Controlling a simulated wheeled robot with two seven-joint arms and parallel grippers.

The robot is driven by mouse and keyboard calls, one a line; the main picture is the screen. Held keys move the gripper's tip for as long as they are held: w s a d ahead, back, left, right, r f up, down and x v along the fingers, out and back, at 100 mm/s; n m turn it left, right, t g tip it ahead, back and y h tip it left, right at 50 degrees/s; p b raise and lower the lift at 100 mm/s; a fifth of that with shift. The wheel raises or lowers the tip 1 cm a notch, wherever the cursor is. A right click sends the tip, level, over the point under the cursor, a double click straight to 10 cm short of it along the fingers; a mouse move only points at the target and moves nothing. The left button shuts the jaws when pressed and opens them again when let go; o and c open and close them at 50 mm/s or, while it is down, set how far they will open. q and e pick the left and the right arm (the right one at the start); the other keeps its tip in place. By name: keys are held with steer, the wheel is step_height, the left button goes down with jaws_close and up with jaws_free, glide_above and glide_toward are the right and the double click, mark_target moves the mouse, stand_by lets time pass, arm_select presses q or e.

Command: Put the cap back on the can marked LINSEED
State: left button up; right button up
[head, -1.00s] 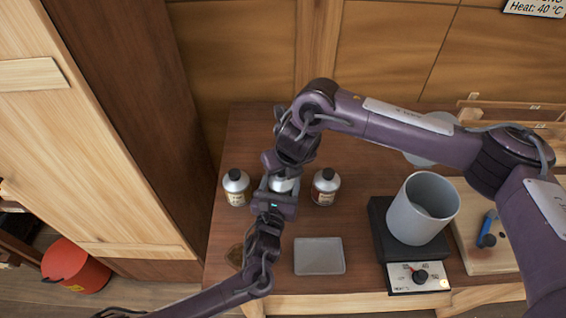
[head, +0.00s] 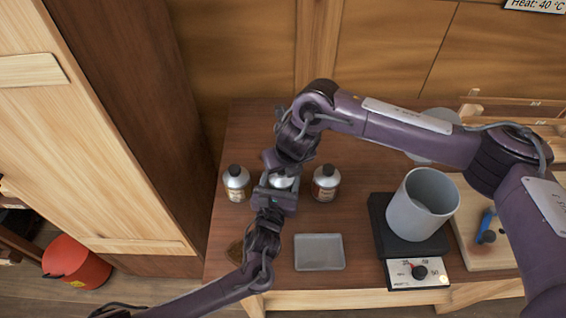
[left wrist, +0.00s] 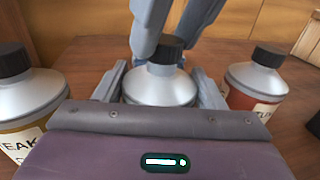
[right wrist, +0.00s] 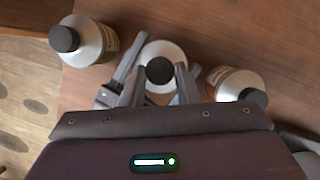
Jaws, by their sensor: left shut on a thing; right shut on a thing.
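The middle silver can (left wrist: 160,88) stands upright on the bench between two other cans; its label is hidden. My left gripper (left wrist: 160,72) is shut around its body. A black cap (right wrist: 159,71) sits at the top of this can, between the fingers of my right gripper (right wrist: 160,69), which is shut on it from above. I cannot tell whether the cap is fully seated. The left can (head: 236,184) has a label reading TEAK in the left wrist view.
A grey tray (head: 319,252) lies in front of the cans. A hot plate (head: 419,274) with a dial carries a grey pot (head: 421,205). A board (head: 480,255) with a blue-handled tool is further right. A tall wooden cabinet (head: 95,150) stands left; a red bucket (head: 76,262) is on the floor.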

steer(key=shift+f, duration=0.1)
arm_select(q)
jaws_close()
arm_select(e)
steer(key=m, duration=0.1)
steer(key=m+h, duration=0.1)
steer(key=m, duration=0.1)
steer(key=shift+a+m, duration=0.25)
steer(key=shift+m, duration=0.05)
steer(key=m+h, duration=0.1)
steer(key=m, duration=0.2)
steer(key=m+h, duration=0.1)
steer(key=m, duration=0.1)
steer(key=shift+a+h, duration=0.3)
steer(key=m+h, duration=0.1)
steer(key=m, duration=0.2)
steer(key=m+g+h, duration=0.1)
steer(key=m, duration=0.2)
steer(key=shift+w+a, duration=0.1)
steer(key=shift+w, duration=0.1)
steer(key=m+g, duration=0.1)
steer(key=m, duration=0.2)
steer(key=shift+f+m+h, duration=0.1)
steer(key=shift+m+h, duration=0.2)
steer(key=shift+w+m+g, duration=0.1)
steer(key=shift+m+g, duration=0.3)
steer(key=shift+m, duration=0.2)
steer(key=o, duration=0.9)
